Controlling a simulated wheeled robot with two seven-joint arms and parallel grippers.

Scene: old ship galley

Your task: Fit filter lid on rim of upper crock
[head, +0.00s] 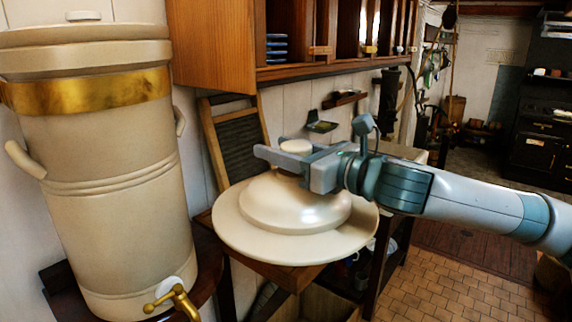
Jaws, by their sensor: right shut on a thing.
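The filter lid (295,214) is cream, with a low dome, a wide flat brim and a knob on top. My right gripper (285,159) comes in from the right and is shut on the lid's knob. The lid looks roughly level, and lies right of the crock, apart from it. The upper crock (105,135) is a tall cream vessel with a brass band, side handles and a brass tap at left. Its top rim (85,52) is near the picture's upper edge, higher in view than the lid. A small pale knob-like part shows above the rim. My left gripper is not in view.
The crock stands on a dark wooden stand (207,262). A wooden table (290,274) is partly hidden beneath the lid. A wooden wall cabinet (212,42) with blue dishes hangs above, between crock and arm. A washboard (236,140) leans on the wall. Tiled floor is open at lower right.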

